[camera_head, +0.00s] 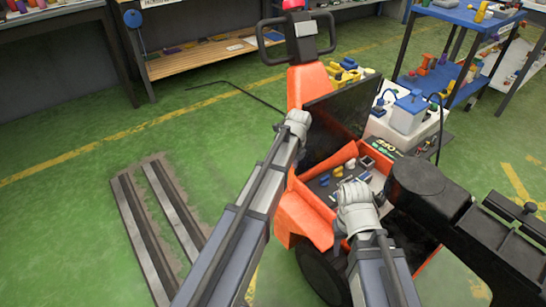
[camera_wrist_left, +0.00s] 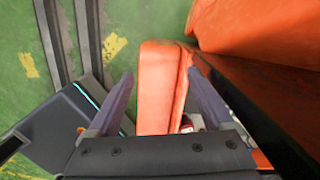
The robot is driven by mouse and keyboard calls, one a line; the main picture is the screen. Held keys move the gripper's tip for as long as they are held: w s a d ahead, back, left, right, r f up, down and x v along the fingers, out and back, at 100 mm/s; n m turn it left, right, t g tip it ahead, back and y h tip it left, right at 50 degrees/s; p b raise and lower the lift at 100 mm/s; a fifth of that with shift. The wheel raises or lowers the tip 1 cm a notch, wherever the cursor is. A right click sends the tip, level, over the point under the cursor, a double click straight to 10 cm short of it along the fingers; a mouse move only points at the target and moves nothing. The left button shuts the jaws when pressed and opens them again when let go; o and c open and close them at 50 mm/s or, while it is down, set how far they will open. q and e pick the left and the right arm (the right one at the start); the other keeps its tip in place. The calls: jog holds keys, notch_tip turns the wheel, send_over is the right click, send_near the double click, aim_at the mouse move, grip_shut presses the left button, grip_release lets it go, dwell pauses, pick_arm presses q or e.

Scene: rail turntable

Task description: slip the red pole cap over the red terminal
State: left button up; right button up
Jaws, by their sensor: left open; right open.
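I cannot clearly make out the red pole cap or the red terminal in either view. An open compartment (camera_head: 318,183) in the orange vehicle (camera_head: 300,215) holds small yellow, blue and white parts. My right gripper (camera_head: 352,190) is over this compartment and hides part of it; its jaws look empty. My left gripper (camera_head: 298,120) is beside the raised dark panel. In the left wrist view its two fingers (camera_wrist_left: 160,75) are apart above an orange edge of the vehicle (camera_wrist_left: 158,90), with nothing held. A small red-and-white item (camera_wrist_left: 187,124) is partly hidden behind the gripper body.
The raised dark panel (camera_head: 338,115) stands close to my left gripper. A white and blue unit (camera_head: 405,115) with a black cable is behind the compartment. A blue shelf table (camera_head: 460,20) is at the back right. Two floor rails (camera_head: 150,230) lie on the green floor at left.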

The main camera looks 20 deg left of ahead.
pick_arm(q)
jog(key=w+a+r+n+p, duration=0.1)
jog(key=a, duration=0.5)
jog(key=shift+w+r, duration=0.2)
jog(key=shift+w, duration=0.1)
jog(key=s+d+n, duration=0.8)
jog(key=s+n, duration=0.1)
jog(key=s, duration=0.4)
jog(key=s+d+n, duration=0.8)
jog(key=s+d, duration=0.1)
jog(key=s, duration=0.4)
notch_tip(320, 180, up, 33)
jog(key=n+p, duration=0.1)
jog(key=p, duration=3.2)
jog(key=shift+s+r+g, duration=0.15)
jog(key=shift+s+g, duration=0.15)
jog(key=shift+g, duration=0.1)
jog(key=shift+c, duration=0.2)
